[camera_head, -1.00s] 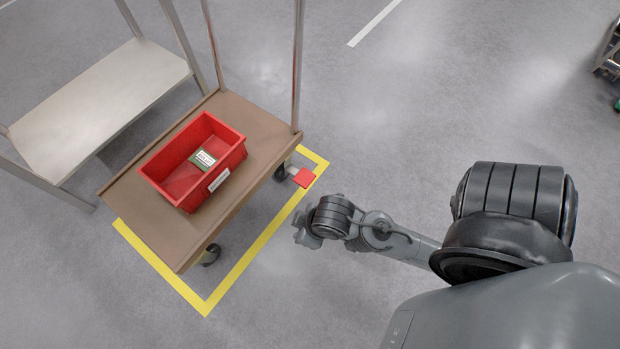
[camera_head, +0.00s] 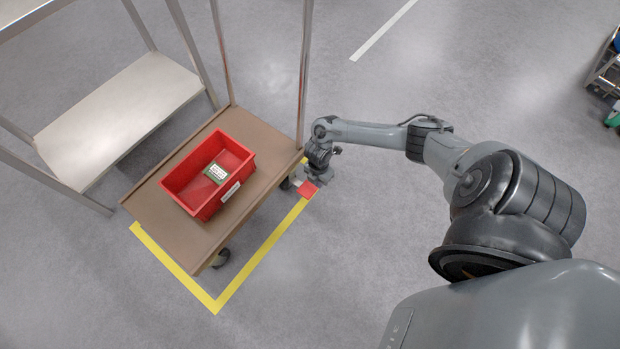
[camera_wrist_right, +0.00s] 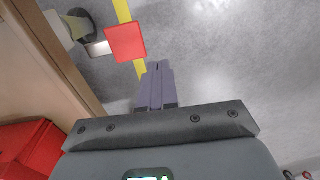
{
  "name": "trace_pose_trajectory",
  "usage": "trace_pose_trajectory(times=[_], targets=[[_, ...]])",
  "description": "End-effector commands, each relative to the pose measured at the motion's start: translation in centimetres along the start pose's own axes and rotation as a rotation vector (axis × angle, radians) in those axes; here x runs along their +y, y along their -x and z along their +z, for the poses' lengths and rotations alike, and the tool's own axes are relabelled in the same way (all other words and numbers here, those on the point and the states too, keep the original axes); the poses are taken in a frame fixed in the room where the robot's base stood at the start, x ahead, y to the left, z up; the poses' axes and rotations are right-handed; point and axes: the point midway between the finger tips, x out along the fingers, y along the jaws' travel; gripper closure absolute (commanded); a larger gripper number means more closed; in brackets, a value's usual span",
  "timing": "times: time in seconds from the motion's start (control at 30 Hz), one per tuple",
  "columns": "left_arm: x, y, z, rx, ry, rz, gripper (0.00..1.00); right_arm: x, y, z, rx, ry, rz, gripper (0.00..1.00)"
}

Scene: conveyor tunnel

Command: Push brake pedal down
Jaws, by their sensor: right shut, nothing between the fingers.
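The red brake pedal (camera_head: 307,190) sticks out from a caster at the cart's right corner, near the floor. In the right wrist view the pedal (camera_wrist_right: 126,42) lies ahead of and slightly left of my right gripper (camera_wrist_right: 157,70), whose fingers are shut and empty. In the head view the right gripper (camera_head: 319,175) hangs close above the pedal, partly hidden by my wrist. A small gap seems to show between fingertips and pedal in the wrist view; I cannot tell the height. My left gripper is not in view.
The brown cart (camera_head: 250,130) carries a red bin (camera_head: 190,185) with a labelled item inside. Its metal posts rise near my right arm. Yellow floor tape (camera_head: 255,253) runs around the cart. A metal table (camera_head: 120,110) stands at the left.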

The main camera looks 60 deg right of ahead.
Motion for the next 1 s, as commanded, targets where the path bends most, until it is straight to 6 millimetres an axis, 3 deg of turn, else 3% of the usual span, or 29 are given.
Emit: trace_pose_trajectory(times=[0.03, 0.1, 0.27, 0.8, 1.0], targets=[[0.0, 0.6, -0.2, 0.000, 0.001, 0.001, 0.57, 1.4, 1.7, 0.5, -0.008, 0.001, 0.025, 1.00], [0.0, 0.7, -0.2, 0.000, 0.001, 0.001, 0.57, 2.7, 2.8, 0.8, -0.013, -0.001, 0.048, 1.00], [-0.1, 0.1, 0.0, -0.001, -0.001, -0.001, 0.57, 4.0, 3.0, 0.6, -0.010, -0.002, 0.071, 1.00], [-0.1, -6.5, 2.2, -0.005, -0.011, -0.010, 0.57, 4.7, -6.1, 0.7, -0.010, -0.003, 0.072, 1.00], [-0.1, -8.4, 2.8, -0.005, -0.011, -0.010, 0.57, 4.9, -8.5, 0.7, -0.010, -0.002, 0.074, 1.00]])
